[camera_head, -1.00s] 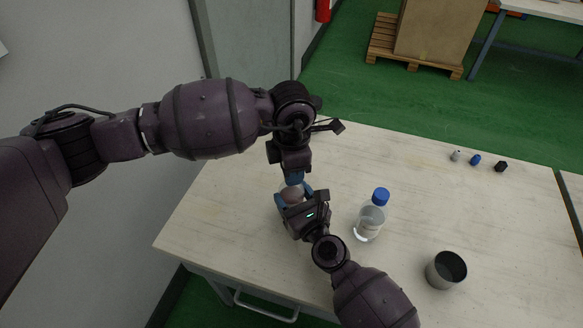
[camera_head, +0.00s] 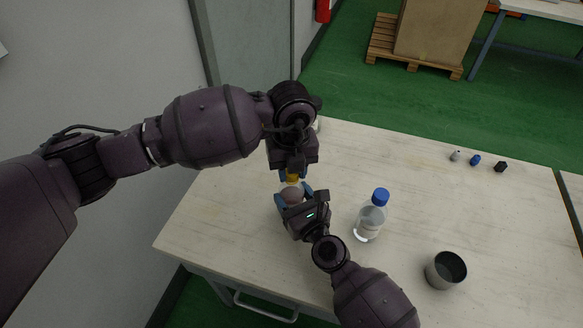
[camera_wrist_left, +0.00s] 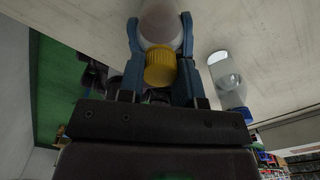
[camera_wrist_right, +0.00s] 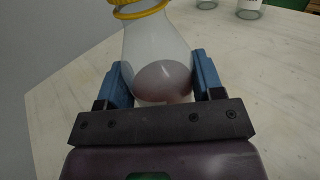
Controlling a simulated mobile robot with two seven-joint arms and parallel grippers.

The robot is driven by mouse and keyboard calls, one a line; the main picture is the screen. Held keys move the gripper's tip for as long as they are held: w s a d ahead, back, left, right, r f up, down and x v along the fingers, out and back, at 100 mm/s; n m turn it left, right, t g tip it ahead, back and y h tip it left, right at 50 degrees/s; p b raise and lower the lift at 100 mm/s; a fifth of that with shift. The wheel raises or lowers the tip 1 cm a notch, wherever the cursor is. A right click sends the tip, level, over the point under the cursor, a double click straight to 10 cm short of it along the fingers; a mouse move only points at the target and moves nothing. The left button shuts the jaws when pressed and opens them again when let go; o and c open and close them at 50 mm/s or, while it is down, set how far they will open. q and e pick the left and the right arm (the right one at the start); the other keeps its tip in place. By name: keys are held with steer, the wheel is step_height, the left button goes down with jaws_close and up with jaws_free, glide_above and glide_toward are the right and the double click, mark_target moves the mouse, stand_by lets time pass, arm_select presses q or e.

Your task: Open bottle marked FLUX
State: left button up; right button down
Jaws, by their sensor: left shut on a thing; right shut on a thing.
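A clear flask-shaped bottle (camera_wrist_right: 150,45) with a pinkish-brown content stands near the table's left part. It has a yellow cap (camera_wrist_left: 160,67), and yellow also shows around its neck in the right wrist view. My right gripper (camera_wrist_right: 163,85) is shut around the bottle's body. My left gripper (camera_head: 291,176) points down from above, shut on the yellow cap. Whether the cap is loose from the neck I cannot tell. A second clear bottle (camera_head: 369,221) with a blue cap stands upright to the right, apart from both grippers. No FLUX marking is legible on either bottle.
A metal cup (camera_head: 446,270) stands at the front right of the table (camera_head: 420,180). Several small items, one a blue piece (camera_head: 475,160), lie near the back right edge. The table's middle right is clear. A wall is close on the left.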

arm_select(q)
steer(key=n, duration=0.7)
steer(key=shift+n, duration=0.3)
steer(key=shift+r, duration=1.15)
steer(key=shift+r, duration=2)
arm_select(e)
steer(key=shift+c, duration=0.8)
jaws_free()
